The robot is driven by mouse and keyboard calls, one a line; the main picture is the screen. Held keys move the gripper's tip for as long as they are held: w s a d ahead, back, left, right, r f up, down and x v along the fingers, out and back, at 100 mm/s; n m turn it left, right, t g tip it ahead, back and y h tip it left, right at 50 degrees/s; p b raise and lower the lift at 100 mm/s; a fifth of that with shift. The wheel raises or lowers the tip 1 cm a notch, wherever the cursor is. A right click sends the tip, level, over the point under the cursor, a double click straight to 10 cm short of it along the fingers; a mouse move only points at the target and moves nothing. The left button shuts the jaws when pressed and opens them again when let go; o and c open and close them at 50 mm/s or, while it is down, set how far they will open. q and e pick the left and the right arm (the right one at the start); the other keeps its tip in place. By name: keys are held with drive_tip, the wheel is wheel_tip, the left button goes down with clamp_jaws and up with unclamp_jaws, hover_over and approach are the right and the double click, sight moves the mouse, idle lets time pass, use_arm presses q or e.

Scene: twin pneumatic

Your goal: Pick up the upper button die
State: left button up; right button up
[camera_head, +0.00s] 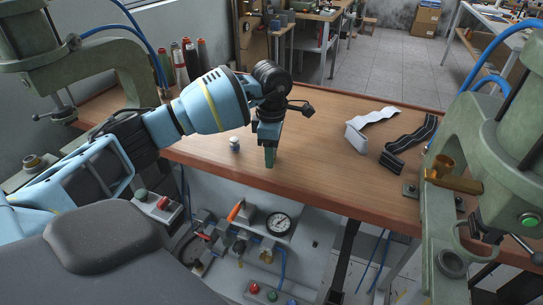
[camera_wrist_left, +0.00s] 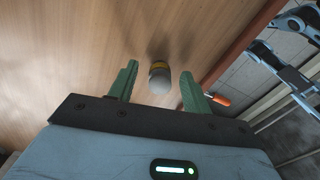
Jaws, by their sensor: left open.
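The upper button die appears to be the small cylinder (camera_head: 234,144) standing on the wooden table, pale with a dark top in the head view. In the left wrist view the small cylinder (camera_wrist_left: 160,79) shows a grey rounded end and a yellow band, and lies in line with the gap between the green fingers. My left gripper (camera_head: 270,158) points down over the table, to the right of the cylinder in the head view. It is open and empty, with both fingers apart from the cylinder. My right gripper is not in view.
The wooden table (camera_head: 320,143) has clear room around the cylinder. A white strap (camera_head: 372,122) and a black strap (camera_head: 408,146) lie to the right. Green presses stand at left (camera_head: 112,58) and right (camera_head: 500,110). Spools (camera_head: 187,62) stand at the back left.

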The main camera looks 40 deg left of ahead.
use_arm(q)
drive_tip(key=shift+c, duration=0.3)
clamp_jaws()
drive_tip(key=shift+r, duration=0.1)
drive_tip(key=shift+r, duration=0.45)
wheel_tip(320, 180, up, 3)
drive_tip(key=shift+f, duration=0.2)
drive_tip(key=s+d, duration=0.3)
drive_tip(key=s, duration=0.4)
drive_tip(key=s+d+r, duration=0.1)
drive_tip(key=s+d, duration=0.3)
drive_tip(key=s, duration=0.3)
drive_tip(key=shift+d+r+b, duration=0.2)
drive_tip(key=shift+d+b, duration=0.1)
drive_tip(key=shift+b, duration=0.1)
